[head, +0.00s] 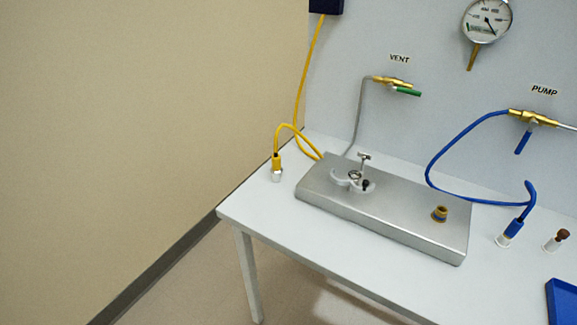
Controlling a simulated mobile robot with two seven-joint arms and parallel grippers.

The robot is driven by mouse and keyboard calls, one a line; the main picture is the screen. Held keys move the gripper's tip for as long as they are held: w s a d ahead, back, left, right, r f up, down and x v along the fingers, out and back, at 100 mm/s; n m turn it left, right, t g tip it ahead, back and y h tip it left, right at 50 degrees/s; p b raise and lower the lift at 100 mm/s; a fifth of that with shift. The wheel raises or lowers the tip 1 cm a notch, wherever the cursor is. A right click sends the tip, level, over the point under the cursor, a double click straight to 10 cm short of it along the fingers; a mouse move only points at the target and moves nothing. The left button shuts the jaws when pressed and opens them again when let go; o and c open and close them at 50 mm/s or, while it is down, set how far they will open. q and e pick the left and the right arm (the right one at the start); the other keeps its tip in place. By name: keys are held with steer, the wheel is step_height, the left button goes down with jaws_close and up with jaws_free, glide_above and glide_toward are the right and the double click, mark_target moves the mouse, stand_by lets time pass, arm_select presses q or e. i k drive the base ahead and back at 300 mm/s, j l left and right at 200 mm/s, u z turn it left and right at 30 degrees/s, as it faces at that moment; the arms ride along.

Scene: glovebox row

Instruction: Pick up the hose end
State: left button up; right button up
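A blue hose (430,165) runs from the brass valve under the PUMP label, loops down and ends in a blue hose end (514,228) with a pale tip. This end stands upright at the right of the white table. A yellow line (301,80) comes down from a dark blue box and arches to a yellow end (277,161) with a silvery tip, standing near the table's left back edge. The picture does not tell which end the task names. Neither of my grippers is in view.
A metal block (400,212) on the white table (320,250) carries a clamp (353,179) and a brass port (440,213). A brown-topped stopper (557,240) and a blue tray (563,302) are at the right. The wall has a gauge (487,19) and VENT valve (392,82).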

mark_target(276, 168)
steer(key=i+j, duration=0.2)
steer(key=j, duration=0.15)
steer(key=i+j+z, duration=0.15)
steer(key=j, duration=0.25)
steer(key=i+j, duration=0.2)
steer(key=j, duration=0.2)
steer(key=i+j+z, duration=0.15)
steer(key=j, duration=0.25)
steer(key=i, duration=0.05)
